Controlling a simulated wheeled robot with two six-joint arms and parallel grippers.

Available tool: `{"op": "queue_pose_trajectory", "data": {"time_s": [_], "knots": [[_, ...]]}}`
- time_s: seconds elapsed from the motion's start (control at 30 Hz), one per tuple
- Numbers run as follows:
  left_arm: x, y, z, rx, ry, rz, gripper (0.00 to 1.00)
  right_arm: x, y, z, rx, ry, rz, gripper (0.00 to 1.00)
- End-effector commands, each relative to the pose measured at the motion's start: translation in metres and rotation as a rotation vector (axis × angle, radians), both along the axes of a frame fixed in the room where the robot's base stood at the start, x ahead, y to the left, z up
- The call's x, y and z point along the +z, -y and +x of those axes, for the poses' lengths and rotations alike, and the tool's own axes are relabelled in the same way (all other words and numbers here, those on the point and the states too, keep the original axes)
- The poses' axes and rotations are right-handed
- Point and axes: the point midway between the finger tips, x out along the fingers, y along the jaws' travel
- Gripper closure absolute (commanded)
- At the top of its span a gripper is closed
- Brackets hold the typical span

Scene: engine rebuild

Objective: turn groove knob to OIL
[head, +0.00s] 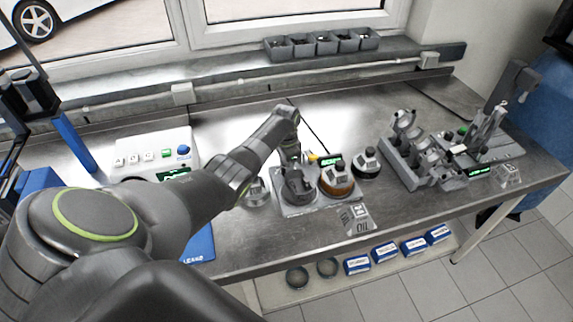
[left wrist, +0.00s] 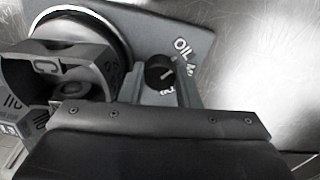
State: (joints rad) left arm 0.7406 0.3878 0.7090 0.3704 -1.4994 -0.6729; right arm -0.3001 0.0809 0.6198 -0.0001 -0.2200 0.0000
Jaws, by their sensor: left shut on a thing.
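The groove knob (left wrist: 159,72) is a small round black knob with a light pointer line, on a grey plate (left wrist: 205,45) in the left wrist view. The word OIL is printed above it, and a second small label below it is partly covered. My left gripper (left wrist: 162,84) has one finger on each side of the knob and is shut on it. In the head view my left gripper (head: 291,152) points down at the back of the grey station (head: 292,209); the knob is hidden there. My right gripper is not in view.
A dark cylindrical part with cut-outs (left wrist: 70,75) stands close left of the fingers. In the head view, an amber-sided pot (head: 336,181) and a black-topped pot (head: 367,162) stand right of the gripper. A grey rack (head: 412,165) is farther right. Bare bench lies behind.

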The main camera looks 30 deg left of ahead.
Motion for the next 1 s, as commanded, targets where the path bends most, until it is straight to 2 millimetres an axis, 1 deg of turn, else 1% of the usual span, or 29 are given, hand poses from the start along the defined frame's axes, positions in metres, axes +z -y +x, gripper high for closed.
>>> {"op": "queue_pose_trajectory", "data": {"time_s": [0.53, 0.57, 0.7, 1.0], "knots": [[0.0012, -0.0005, 0.0009, 0.026, 0.002, 0.001, 0.93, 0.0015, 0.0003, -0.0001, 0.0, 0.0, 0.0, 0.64], [0.0013, -0.0005, 0.0009, 0.026, 0.002, 0.001, 0.68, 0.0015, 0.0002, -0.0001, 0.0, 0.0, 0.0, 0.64], [0.0009, -0.0001, 0.0006, 0.025, 0.002, 0.0, 0.5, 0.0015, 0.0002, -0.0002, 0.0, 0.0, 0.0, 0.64], [-0.0012, 0.0018, -0.001, 0.023, -0.004, -0.003, 0.49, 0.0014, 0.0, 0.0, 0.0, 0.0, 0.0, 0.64]]}}
